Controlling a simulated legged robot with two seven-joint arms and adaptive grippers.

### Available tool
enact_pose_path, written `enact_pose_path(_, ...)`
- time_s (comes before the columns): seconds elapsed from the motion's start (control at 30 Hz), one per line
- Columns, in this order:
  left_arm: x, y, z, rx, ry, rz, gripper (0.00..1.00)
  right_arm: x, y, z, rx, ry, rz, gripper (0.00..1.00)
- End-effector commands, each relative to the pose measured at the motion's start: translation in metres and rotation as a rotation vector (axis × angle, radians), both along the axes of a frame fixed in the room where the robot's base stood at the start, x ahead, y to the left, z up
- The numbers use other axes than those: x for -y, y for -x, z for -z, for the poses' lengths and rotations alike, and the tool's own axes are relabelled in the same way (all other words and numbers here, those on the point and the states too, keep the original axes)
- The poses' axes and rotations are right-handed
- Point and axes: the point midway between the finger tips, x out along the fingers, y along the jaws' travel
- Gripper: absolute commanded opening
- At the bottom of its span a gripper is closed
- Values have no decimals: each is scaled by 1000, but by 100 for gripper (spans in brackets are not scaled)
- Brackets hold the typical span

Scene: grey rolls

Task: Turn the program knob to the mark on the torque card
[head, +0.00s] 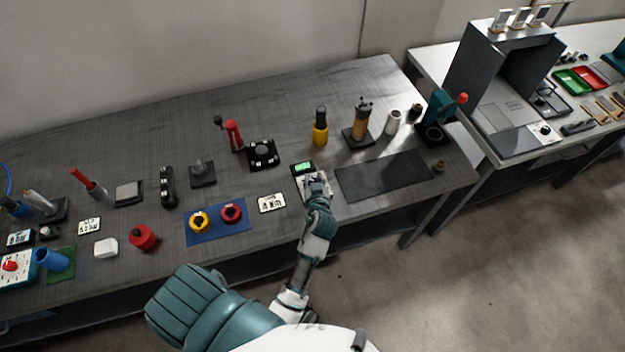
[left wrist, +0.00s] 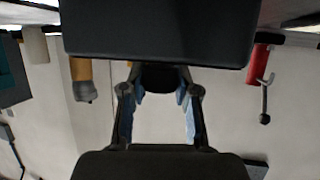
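My left gripper (head: 317,187) is low over a small light-coloured unit with a green display (head: 303,168) near the front of the bench. The gripper hides much of the unit, and I cannot make out the program knob in the head view. A white card with dark markings (head: 271,203) lies just left of the unit; its print is too small to read. In the left wrist view my left gripper's two fingers (left wrist: 160,108) stand apart, with a dark rounded part between them that I cannot identify. Whether they press on anything is unclear. My right gripper is not in view.
A blue mat (head: 216,236) with yellow and red round parts lies left of the card. A dark flat plate (head: 384,175) lies right of the gripper. A black fan-like part (head: 263,153), a red lever tool (head: 233,134) and a yellow-based tool (head: 320,132) stand behind.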

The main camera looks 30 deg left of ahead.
Motion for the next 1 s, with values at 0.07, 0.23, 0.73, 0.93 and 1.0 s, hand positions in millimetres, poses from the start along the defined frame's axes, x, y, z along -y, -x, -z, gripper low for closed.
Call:
enact_pose_path(0.07, -5, 4, 2, -11, -7, -13, 0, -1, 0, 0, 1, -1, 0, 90)
enact_pose_path(0.23, -4, 5, 3, -11, -6, -13, 0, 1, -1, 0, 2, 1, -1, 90)
enact_pose_path(0.73, -3, 4, 3, -12, -3, -10, 0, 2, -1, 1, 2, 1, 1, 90)
enact_pose_path(0.93, -3, 4, 3, -12, -3, -10, 0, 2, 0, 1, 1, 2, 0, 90)
enact_pose_path(1.0, -3, 4, 3, -11, -3, -9, 0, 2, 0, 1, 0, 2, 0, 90)
